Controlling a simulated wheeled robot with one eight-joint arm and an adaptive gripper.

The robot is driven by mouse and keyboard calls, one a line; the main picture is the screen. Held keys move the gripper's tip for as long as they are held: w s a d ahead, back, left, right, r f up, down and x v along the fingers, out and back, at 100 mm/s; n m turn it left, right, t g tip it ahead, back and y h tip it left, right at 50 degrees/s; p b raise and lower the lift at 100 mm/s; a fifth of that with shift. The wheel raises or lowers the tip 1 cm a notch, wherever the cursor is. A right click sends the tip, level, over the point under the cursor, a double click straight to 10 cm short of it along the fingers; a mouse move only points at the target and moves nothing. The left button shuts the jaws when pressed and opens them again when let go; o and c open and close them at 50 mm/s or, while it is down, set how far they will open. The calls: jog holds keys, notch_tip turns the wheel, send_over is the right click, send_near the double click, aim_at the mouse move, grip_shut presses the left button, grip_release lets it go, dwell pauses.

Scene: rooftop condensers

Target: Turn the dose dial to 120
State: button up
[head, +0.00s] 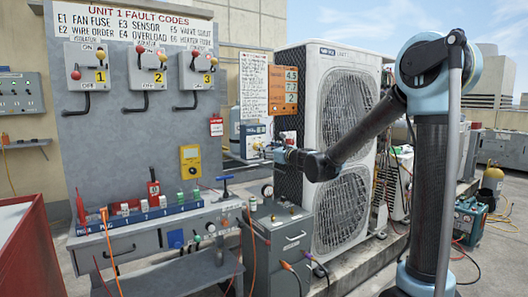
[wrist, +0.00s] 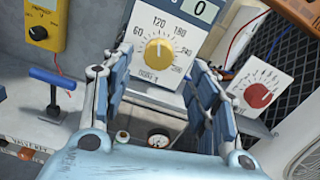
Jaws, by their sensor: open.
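The dose dial (wrist: 159,52) is a yellow round knob on a white panel with a scale marked 60, 120, 180 and 240. A small display (wrist: 203,9) above it reads 0. Which mark the knob points at is too small to tell. My gripper (wrist: 160,72) is open, its two blue-grey fingers spread to the left and right below the knob, with nothing between them. In the head view my gripper (head: 279,154) is close to the blue and white dose box (head: 253,136); the knob itself is hard to make out there.
A red knob (wrist: 258,95) on a white plate is right of my gripper. A blue T-handle (wrist: 52,79) and a yellow meter (wrist: 44,27) are at left. A pressure gauge (wrist: 159,139) lies below. The large condenser unit (head: 322,82) stands behind my arm.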

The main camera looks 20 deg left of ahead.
jog(key=shift+v, duration=2.7)
jog(key=s+d+f+n+g+h, duration=0.3)
jog(key=s+d+f+n, duration=0.5)
jog(key=s+d, duration=0.3)
jog(key=s+d+f+n+g+h, duration=0.3)
jog(key=s+d+f+n+h, duration=0.3)
jog(key=d, duration=1.2)
jog(key=s+d+f+n+g+h, duration=0.3)
jog(key=s+d+f+n, duration=0.7)
jog(key=s, duration=0.7)
jog(key=d+f+h, duration=0.1)
jog(key=d+f, duration=0.2)
jog(key=d, duration=0.1)
jog(key=shift+s+d+g+h, duration=0.25)
jog(key=shift+s+g+h, duration=0.05)
jog(key=shift+s, duration=0.05)
